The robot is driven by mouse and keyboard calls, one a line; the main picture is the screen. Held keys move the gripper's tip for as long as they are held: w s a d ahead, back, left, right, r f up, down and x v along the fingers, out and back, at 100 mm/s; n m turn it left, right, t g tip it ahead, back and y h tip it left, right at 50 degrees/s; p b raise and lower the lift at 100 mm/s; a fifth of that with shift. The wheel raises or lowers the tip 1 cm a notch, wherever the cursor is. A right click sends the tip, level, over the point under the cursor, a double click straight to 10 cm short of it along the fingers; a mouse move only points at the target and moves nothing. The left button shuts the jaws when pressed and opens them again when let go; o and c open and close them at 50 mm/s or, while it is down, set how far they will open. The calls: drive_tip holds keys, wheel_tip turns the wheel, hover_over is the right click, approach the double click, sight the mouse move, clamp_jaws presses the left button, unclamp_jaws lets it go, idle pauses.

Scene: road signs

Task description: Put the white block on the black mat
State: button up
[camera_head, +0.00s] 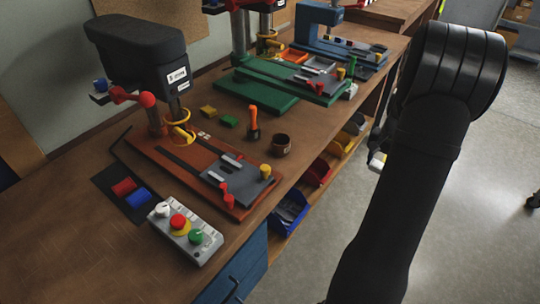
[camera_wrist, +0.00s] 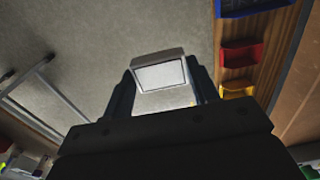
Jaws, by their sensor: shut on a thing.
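The white block (camera_wrist: 160,75) is between the two fingers of my gripper (camera_wrist: 163,80) in the wrist view, and the gripper is shut on it. In the head view a small part of the white block (camera_head: 377,161) shows at the left edge of my dark arm, which hides most of the gripper. The block is held out over the floor, to the right of the workbench. The black mat (camera_head: 108,178) lies flat on the bench at the left. A red block (camera_head: 124,187) and a blue block (camera_head: 139,197) lie on the mat.
A grey control box (camera_head: 186,232) with coloured knobs stands in front of the mat. A drill press with a red-brown base (camera_head: 175,160) is behind it. Coloured bins (camera_head: 290,210) hang under the bench edge. The bench at the lower left is clear.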

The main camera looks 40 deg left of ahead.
drive_tip(key=s+a+r, duration=0.3)
drive_tip(key=a+r, duration=0.5)
drive_tip(key=a, duration=0.1)
drive_tip(key=s+a+r+n, duration=0.1)
drive_tip(key=s+a+r, duration=0.2)
drive_tip(key=a+r, duration=0.55)
drive_tip(key=s+a+r, duration=0.4)
drive_tip(key=a+r, duration=0.2)
drive_tip(key=a, duration=0.4)
drive_tip(key=s+a+r+n, duration=0.2)
drive_tip(key=s+a+r, duration=0.5)
drive_tip(key=s+r, duration=0.4)
drive_tip(key=s+a+r+n, duration=0.2)
drive_tip(key=s+a+r, duration=0.55)
drive_tip(key=s, duration=0.65)
drive_tip(key=n, duration=1.3)
hover_over(113, 178)
wheel_tip(113, 178, down, 31)
drive_tip(key=shift+f, duration=4.05)
